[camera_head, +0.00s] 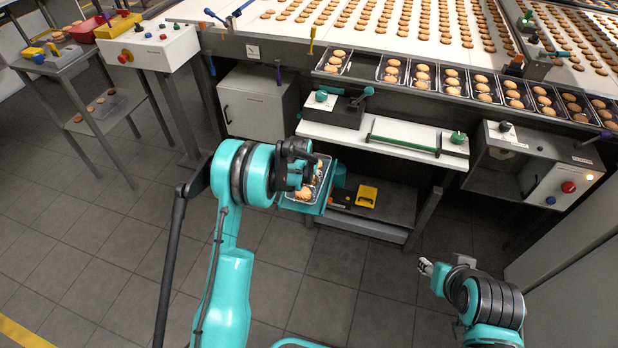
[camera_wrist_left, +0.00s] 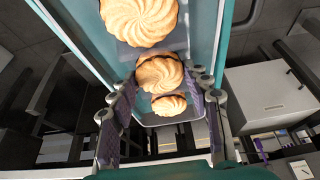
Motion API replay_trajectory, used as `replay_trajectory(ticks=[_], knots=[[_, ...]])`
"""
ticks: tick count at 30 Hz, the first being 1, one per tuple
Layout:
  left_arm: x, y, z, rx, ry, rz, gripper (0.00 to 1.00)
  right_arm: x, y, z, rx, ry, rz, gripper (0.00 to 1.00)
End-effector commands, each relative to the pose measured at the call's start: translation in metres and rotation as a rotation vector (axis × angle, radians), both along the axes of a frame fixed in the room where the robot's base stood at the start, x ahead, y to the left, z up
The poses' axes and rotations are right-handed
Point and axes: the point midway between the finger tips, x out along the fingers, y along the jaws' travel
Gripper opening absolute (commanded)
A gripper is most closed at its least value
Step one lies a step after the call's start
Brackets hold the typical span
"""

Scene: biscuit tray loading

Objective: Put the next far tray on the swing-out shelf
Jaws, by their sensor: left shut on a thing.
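A small clear-grey tray (camera_head: 318,183) with a row of round golden biscuits is in my left gripper (camera_head: 300,168). The tray's near end (camera_wrist_left: 165,118) shows in the left wrist view, with the gripper's two fingers (camera_wrist_left: 165,112) on either side of it. The teal swing-out shelf (camera_head: 316,209) lies around and under the tray in the head view; its teal side (camera_wrist_left: 75,35) runs along the tray in the wrist view. I cannot tell whether the tray rests on it. More trays (camera_head: 423,87) stand in a row at the conveyor's front edge. My right gripper (camera_head: 433,268) is low at the right, away from the trays.
A white ledge (camera_head: 390,135) with a green bar and a dark box (camera_head: 335,110) is behind the shelf. A yellow object (camera_head: 367,196) lies on the lower dark shelf. A grey control box (camera_head: 550,165) is at the right. The floor in front is clear.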

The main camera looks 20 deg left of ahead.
Motion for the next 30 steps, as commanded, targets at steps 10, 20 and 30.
replay_trajectory(ticks=[10,20,30], knots=[[0.0,0.0,-0.003,0.0,0.0,0.0,0.69,0.0,0.0,-0.003,0.0,0.0,0.0,0.4],[0.0,0.0,-0.002,0.0,0.0,0.0,0.69,0.0,0.0,-0.002,0.0,0.0,0.0,0.4],[-0.02,0.001,0.052,0.0,0.0,0.0,0.69,0.0,0.0,0.023,0.0,0.0,0.0,0.4]])
